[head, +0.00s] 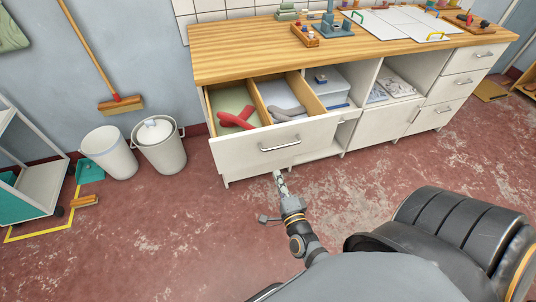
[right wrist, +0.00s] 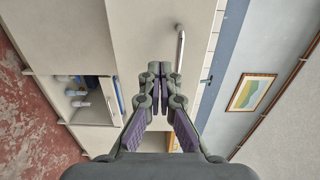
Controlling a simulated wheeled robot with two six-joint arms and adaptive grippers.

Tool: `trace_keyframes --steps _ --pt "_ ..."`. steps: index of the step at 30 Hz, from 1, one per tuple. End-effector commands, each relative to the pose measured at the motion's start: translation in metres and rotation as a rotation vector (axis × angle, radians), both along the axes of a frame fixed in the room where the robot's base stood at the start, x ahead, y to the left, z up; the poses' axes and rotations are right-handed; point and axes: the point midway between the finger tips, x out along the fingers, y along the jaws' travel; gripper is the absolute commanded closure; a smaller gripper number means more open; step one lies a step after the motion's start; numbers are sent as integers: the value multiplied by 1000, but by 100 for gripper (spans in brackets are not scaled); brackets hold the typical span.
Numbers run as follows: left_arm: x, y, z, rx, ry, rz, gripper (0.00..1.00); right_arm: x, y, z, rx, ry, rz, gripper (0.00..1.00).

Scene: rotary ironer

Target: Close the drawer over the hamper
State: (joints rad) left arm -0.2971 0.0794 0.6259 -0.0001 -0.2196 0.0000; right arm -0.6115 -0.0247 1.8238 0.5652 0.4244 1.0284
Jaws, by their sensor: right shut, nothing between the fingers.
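The drawer (head: 275,144) at the left end of the white cabinet is pulled open. Its two wooden compartments hold a red item (head: 238,119) and a grey item (head: 287,113). The drawer's bar handle (head: 280,144) is on its front and also shows in the right wrist view (right wrist: 180,46). My right gripper (head: 279,178) is shut and empty, just in front of and below the drawer front. In the right wrist view its fingertips (right wrist: 160,68) point at the pale front, to one side of the handle. No hamper is clearly seen under the drawer. My left gripper is out of view.
A wooden worktop (head: 240,52) with tools runs above the cabinet. A white bin (head: 109,153) and a lidded bin (head: 160,150) stand at left. The red floor before the cabinet is clear.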

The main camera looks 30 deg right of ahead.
Motion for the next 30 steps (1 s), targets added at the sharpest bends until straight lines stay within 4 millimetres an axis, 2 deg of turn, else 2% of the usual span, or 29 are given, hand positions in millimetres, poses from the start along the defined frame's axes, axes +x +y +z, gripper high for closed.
trace_keyframes --steps 1,6,13,19,30 --pt "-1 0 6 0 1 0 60 13 -3 5 -1 -4 1 100" --pt "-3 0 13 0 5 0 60 49 -11 3 -3 -1 1 100" --pt "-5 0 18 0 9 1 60 86 -21 2 -2 -1 0 100" --pt "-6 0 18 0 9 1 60 98 -24 0 -3 2 1 100" --pt "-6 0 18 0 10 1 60 100 -24 0 -3 2 1 100"
